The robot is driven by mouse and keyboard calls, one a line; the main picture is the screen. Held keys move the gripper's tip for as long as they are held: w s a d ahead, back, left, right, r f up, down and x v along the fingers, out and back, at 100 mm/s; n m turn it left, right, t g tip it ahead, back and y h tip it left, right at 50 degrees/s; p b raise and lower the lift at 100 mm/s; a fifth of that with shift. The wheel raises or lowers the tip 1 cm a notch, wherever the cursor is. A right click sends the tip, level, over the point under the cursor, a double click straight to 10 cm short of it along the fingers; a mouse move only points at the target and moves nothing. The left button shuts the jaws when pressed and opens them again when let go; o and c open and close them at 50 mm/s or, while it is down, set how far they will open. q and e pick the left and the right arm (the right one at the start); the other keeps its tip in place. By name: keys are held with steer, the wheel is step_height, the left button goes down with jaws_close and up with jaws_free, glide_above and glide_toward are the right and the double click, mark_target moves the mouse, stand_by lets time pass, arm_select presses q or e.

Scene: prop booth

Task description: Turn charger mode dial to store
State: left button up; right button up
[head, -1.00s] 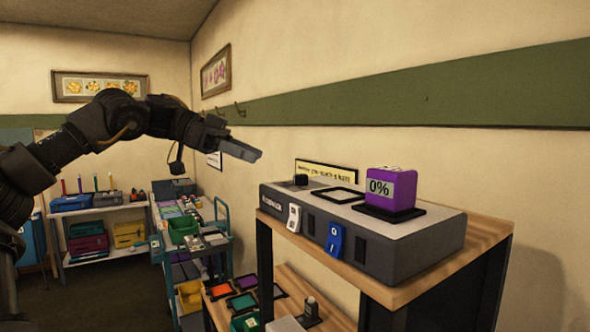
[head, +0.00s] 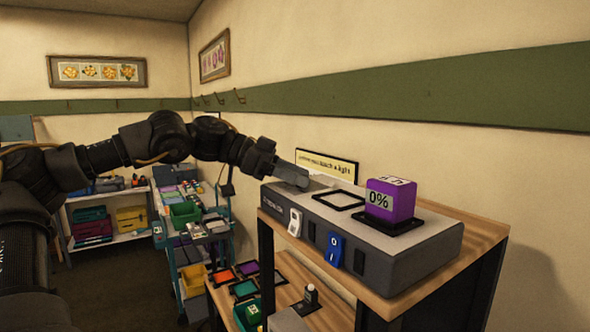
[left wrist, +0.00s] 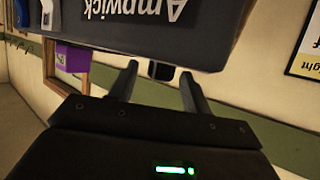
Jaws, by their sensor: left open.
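The charger (head: 400,255) is a long grey box on a wooden shelf top. Its front, lettered "Ampwick", shows upside down in the left wrist view (left wrist: 215,35). My left gripper (head: 303,180) is at the charger's far left end, low over its top. In the left wrist view its fingers (left wrist: 160,76) are open, one on each side of a small dark knob (left wrist: 161,70), which looks like the mode dial. I cannot tell whether they touch it. In the head view my gripper hides the dial, and its setting cannot be read. My right gripper is not in view.
A purple block marked 0% (head: 390,200) sits in a black socket on the charger, beside an empty black-framed bay (head: 338,199). White (head: 295,222) and blue (head: 334,250) tags hang on the front. A yellow sign (head: 328,166) is behind. A cart (head: 190,250) stands left.

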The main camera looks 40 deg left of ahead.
arm_select(q)
steer(key=c, duration=1)
steer(key=shift+w+m+h, duration=0.1)
steer(key=shift+m+h, duration=0.2)
steer(key=m+g, duration=0.1)
steer(key=g, duration=0.1)
steer(key=m+g+h, duration=0.1)
steer(key=m, duration=0.1)
steer(key=m+g+h, duration=0.1)
steer(key=g, duration=0.1)
steer(key=shift+w+a+f+m+g, duration=0.1)
steer(key=shift+w+a+m+g, duration=0.05)
steer(key=shift+w+m+g, duration=0.2)
steer(key=m+g, duration=0.6)
steer(key=g, duration=0.1)
steer(key=shift+w, duration=0.15)
steer(key=shift+m, duration=0.35)
steer(key=shift+r, duration=0.2)
steer(key=o, duration=1)
steer(key=shift+f, duration=0.1)
